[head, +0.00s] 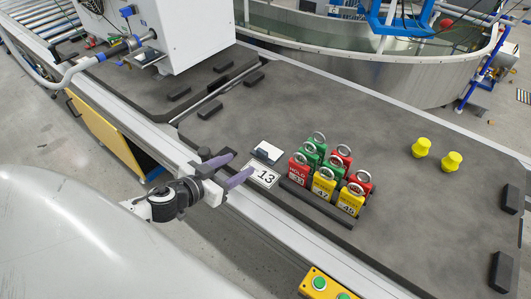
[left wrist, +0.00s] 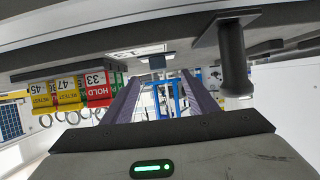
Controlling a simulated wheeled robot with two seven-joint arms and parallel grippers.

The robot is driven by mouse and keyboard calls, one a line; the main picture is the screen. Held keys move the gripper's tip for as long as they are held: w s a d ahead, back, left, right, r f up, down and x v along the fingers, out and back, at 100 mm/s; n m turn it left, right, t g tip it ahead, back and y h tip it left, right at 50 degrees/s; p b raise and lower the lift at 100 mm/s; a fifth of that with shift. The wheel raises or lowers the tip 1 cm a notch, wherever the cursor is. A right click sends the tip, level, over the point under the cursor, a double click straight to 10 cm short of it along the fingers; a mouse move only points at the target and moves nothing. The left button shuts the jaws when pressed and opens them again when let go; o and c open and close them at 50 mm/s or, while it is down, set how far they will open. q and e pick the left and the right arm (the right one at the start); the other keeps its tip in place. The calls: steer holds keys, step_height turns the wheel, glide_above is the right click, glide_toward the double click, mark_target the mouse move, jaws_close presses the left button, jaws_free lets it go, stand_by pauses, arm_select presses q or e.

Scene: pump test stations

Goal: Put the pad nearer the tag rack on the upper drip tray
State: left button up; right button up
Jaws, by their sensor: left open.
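The tag rack (head: 315,205) is a dark rail holding several red, green and yellow lock-shaped tags; the tags also show upside down in the left wrist view (left wrist: 98,90). A white plate with a small grey block (head: 267,152) lies left of the rack. Several dark blocks lie on the grey surface, one (head: 210,109) behind my gripper; I cannot tell which item is the named pad. I cannot clearly pick out the upper drip tray. My left gripper (head: 243,166) is open, its purple fingers empty beside the "13" card (head: 263,175). My right gripper is not in view.
Two yellow knob-shaped pieces (head: 436,154) stand at right on the dark bench top (head: 400,210). A white machine (head: 190,30) stands at upper left.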

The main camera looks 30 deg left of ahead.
mark_target(261, 154)
arm_select(q)
steer(key=shift+d+x, duration=0.1)
steer(key=shift+x, duration=2.45)
steer(key=shift+d+x, duration=0.15)
steer(key=shift+x, duration=2.4)
steer(key=shift+r, duration=0.15)
steer(key=c, duration=1.1)
